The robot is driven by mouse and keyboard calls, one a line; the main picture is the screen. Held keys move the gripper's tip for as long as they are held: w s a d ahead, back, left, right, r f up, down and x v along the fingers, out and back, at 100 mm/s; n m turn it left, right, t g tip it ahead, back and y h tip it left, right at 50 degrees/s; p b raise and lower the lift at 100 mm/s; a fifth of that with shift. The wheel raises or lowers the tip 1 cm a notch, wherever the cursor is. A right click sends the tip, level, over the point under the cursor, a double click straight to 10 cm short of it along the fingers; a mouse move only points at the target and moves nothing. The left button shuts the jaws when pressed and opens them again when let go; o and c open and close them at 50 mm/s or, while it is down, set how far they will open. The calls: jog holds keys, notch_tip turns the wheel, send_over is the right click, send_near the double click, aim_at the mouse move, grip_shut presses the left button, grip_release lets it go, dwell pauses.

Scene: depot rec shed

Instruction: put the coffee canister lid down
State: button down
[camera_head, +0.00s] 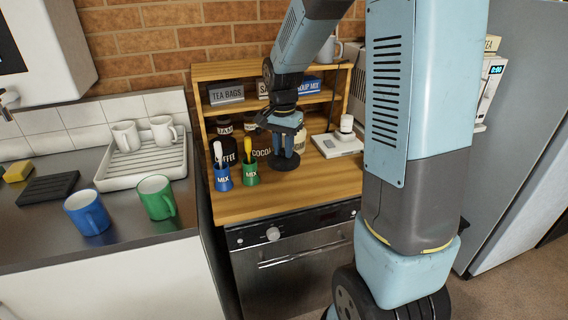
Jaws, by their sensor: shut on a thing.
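The coffee canister lid (285,163) is a dark round disc over the middle of the wooden counter. My gripper (287,150) points down and is shut on it from above. I cannot tell whether the lid touches the wood or hangs just above it. A dark canister (223,152) marked COFFEE stands at the back left of the counter, partly behind the stirrer cups. Its top is hard to make out. A COCOA canister (261,150) stands to its right, partly behind my gripper.
A blue cup (222,181) and a green cup (251,177), both marked MIX, stand left of the lid. A white scale-like device (337,146) is at the right. The wooden counter's front (270,204) is clear. Mugs stand on the left worktop.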

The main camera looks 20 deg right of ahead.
jog(key=w+f, duration=0.1)
jog(key=f, duration=0.1)
jog(key=w+d+f, duration=0.1)
jog(key=w+f, duration=0.3)
jog(key=shift+w+d, duration=0.1)
jog(key=shift+d, duration=0.3)
notch_tip(320, 180, down, 3)
jog(key=shift+w+f, duration=0.15)
jog(key=shift+f, duration=0.05)
jog(key=c, duration=0.9)
grip_release()
